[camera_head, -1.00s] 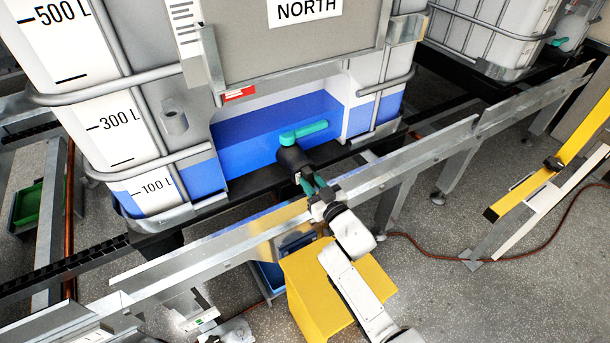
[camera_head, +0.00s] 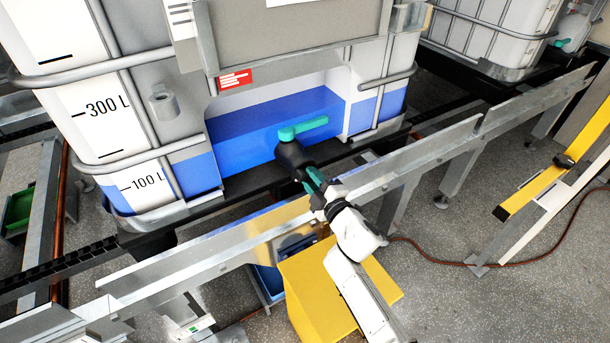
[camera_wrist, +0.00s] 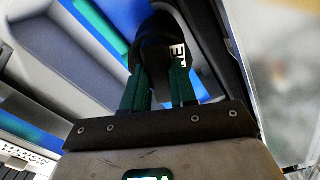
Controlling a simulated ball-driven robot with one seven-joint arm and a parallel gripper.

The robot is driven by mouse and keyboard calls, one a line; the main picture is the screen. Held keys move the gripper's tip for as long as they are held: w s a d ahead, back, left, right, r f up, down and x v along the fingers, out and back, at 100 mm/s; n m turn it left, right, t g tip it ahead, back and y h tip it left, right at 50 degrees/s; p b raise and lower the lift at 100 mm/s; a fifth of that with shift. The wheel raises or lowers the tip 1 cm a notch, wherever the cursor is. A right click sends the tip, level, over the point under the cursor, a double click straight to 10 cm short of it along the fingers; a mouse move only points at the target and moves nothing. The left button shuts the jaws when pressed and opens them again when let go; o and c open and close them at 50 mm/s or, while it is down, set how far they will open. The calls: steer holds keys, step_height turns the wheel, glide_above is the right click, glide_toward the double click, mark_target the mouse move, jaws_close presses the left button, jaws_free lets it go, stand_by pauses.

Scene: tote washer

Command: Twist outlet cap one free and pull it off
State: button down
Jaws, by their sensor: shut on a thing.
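The outlet cap (camera_wrist: 172,38) is a black round cap with a white printed label, at the top of the wrist view. It sits at the end of the black outlet valve (camera_head: 291,156) at the foot of the white caged tank. My gripper (camera_head: 316,181) reaches over the metal rail to the valve's near end. In the wrist view my gripper (camera_wrist: 160,82) has its two green fingers on either side of the cap, shut on it. The teal valve handle (camera_head: 303,129) stands above the valve and points to the right. The fingers hide part of the cap.
The metal conveyor rail (camera_head: 410,161) runs diagonally in front of the tank (camera_head: 130,110), under my arm. A yellow box (camera_head: 335,300) stands on the floor below my arm. A yellow bar (camera_head: 565,160) and a red-brown hose (camera_head: 440,262) are at the right.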

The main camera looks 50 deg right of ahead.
steer(key=n+b, duration=0.1)
steer(key=n, duration=0.4)
steer(key=shift+a, duration=0.1)
steer(key=shift+v, duration=2.6)
